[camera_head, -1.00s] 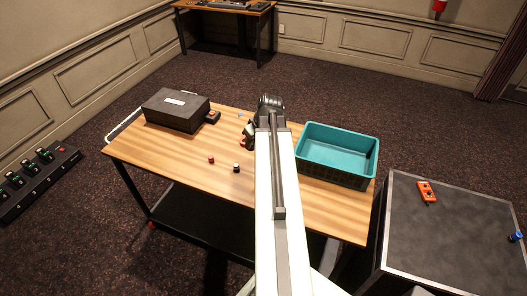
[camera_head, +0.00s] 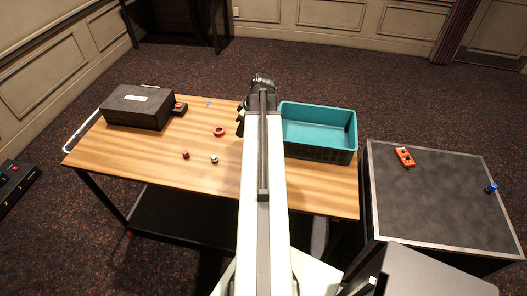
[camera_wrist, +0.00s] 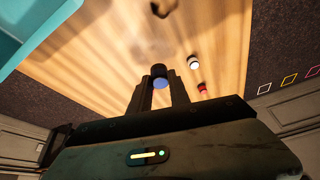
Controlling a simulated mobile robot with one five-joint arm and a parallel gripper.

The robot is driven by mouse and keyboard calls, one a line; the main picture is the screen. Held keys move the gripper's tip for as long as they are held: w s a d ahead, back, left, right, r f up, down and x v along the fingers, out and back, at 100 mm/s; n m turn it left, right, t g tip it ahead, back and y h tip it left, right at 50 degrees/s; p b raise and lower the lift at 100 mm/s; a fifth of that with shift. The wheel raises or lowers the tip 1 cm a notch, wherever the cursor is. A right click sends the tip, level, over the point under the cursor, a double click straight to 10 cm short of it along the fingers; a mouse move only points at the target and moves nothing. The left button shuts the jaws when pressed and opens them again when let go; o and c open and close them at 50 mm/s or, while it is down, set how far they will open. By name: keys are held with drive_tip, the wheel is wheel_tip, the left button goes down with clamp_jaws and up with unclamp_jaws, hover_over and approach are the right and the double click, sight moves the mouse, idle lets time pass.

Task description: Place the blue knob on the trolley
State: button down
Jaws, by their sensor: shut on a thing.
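The trolley (camera_head: 130,152) is a wooden-topped table with a metal handle at its left end and a dark lower shelf. My arm crosses the middle of the head view and its end is over the trolley's far part. My gripper (camera_wrist: 160,92) is shut on a small dark knob with a blue face (camera_wrist: 160,83), held between the fingertips. Wood lies behind it in the wrist view; I cannot tell whether it touches. The arm hides it in the head view. Another blue knob (camera_head: 491,187) sits on the dark case at the right.
A teal crate (camera_head: 318,108) stands on the trolley's right part. A black box (camera_head: 138,108) stands far left. A red ring (camera_head: 219,131), a red knob (camera_head: 185,154) and a white-topped knob (camera_head: 214,159) lie between. The dark case (camera_head: 430,205) bears an orange pedal (camera_head: 404,156).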

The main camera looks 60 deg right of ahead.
drive_tip(key=shift+n, duration=0.6)
drive_tip(key=s+f+b, duration=0.1)
drive_tip(key=f+b, duration=0.2)
drive_tip(key=f, duration=0.1)
drive_tip(key=s+d+f+b, duration=0.1)
drive_tip(key=f+b, duration=0.3)
drive_tip(key=s+d+f+b, duration=0.1)
drive_tip(key=s+f+b, duration=0.1)
drive_tip(key=f+b, duration=0.2)
drive_tip(key=shift+s+d, duration=0.1)
drive_tip(key=shift+d, duration=0.1)
drive_tip(key=shift+r, duration=0.25)
drive_tip(key=shift+f, duration=0.15)
drive_tip(key=c, duration=1.2)
unclamp_jaws()
